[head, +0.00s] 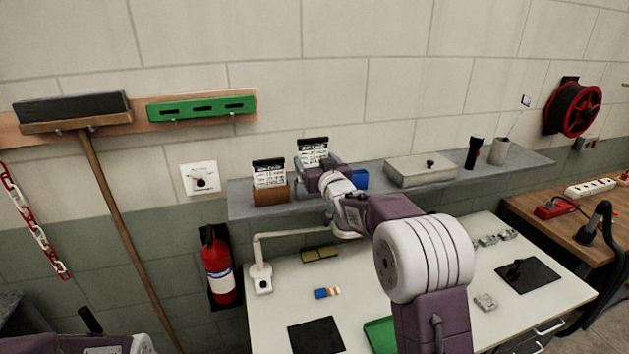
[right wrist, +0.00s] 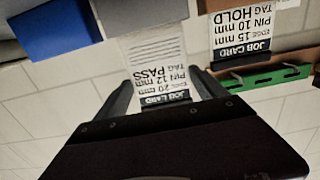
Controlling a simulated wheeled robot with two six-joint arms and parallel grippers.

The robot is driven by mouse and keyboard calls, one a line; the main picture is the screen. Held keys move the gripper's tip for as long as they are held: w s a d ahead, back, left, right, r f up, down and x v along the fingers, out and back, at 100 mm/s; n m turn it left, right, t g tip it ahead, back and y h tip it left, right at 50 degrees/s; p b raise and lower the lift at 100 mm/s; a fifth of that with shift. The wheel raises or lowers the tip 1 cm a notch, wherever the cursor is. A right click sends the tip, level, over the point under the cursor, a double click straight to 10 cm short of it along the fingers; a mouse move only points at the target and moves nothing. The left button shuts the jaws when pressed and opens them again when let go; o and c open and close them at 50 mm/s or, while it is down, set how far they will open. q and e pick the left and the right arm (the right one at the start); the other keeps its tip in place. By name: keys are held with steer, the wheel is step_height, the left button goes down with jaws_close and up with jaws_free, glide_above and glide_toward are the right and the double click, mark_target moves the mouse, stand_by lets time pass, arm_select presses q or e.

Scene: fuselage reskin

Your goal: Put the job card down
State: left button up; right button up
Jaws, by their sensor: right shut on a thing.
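My right gripper (head: 320,168) is shut on a white job card (head: 312,150) with a black header, above the grey wall shelf (head: 450,176). In the right wrist view the held card (right wrist: 157,66) appears upside down between the fingers (right wrist: 166,88) and reads edge 20 mm, pin 12 mm, tag PASS. A second job card (head: 269,174) stands in a brown holder (head: 271,195) at the shelf's left end. In the right wrist view this second card (right wrist: 240,30) reads edge 15 mm, pin 10 mm, tag HOLD. My left gripper is out of view; part of its arm shows bottom left.
A blue bin (head: 360,180) stands on the shelf just right of the gripper. Farther right are a pale lidded box (head: 420,170), a torch (head: 473,152) and a grey cup (head: 498,151). A white lamp (head: 260,277) stands on the bench below.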

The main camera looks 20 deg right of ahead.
steer(key=shift+w+f, duration=0.4)
steer(key=shift+f, duration=0.3)
step_height(320, 180, down, 3)
steer(key=shift+r, duration=0.1)
steer(key=shift+s+f, duration=0.15)
steer(key=shift+f, duration=0.1)
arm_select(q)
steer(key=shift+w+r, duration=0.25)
arm_select(e)
steer(key=shift+f, duration=0.25)
steer(key=o, duration=1.4)
steer(key=shift+r, duration=0.1)
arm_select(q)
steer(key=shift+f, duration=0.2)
arm_select(e)
steer(key=shift+o, duration=0.2)
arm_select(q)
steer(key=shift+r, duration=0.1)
arm_select(e)
steer(key=shift+r, duration=0.1)
